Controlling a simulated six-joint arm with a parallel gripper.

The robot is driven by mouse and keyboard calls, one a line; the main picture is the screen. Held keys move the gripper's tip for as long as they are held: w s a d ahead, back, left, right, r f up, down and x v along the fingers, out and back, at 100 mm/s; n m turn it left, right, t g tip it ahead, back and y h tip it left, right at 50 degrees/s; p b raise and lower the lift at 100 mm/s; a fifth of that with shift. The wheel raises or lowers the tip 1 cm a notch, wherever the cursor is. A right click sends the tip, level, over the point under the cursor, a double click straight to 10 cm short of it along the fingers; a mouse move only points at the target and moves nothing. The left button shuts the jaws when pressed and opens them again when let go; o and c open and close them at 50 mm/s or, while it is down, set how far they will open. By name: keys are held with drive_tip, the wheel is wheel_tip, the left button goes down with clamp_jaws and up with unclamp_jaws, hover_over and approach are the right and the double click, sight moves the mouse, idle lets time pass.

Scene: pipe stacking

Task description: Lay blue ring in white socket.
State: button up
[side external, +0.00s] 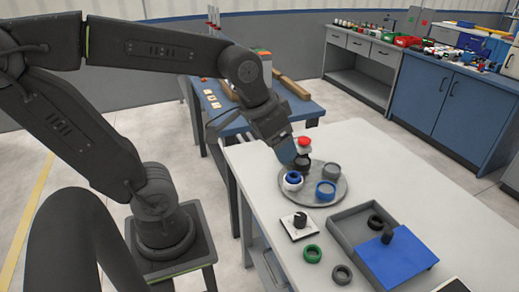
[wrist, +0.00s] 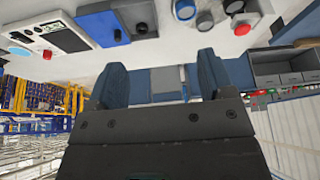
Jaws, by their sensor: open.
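My gripper (side external: 287,155) is above and just behind this pair, pointing down at a tilt. In the wrist view, my gripper's two blue fingers (wrist: 160,82) are spread wide with nothing between them. The white socket appears small at the top of the wrist view (wrist: 205,21), with its details unclear.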

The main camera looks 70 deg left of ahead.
drive_tip(key=shift+m+t, duration=0.3)
drive_tip(key=shift+t, duration=0.2)
drive_tip(key=s, duration=0.1)
drive_tip(key=s+d, duration=0.1)
drive_tip(key=s, duration=0.1)
drive_tip(key=s+d, duration=0.1)
drive_tip(key=shift+s+d+r, duration=0.15)
drive_tip(key=shift+s+r, duration=0.05)
drive_tip(key=shift+s, duration=0.1)
drive_tip(key=shift+c, duration=0.2)
idle(0.4)
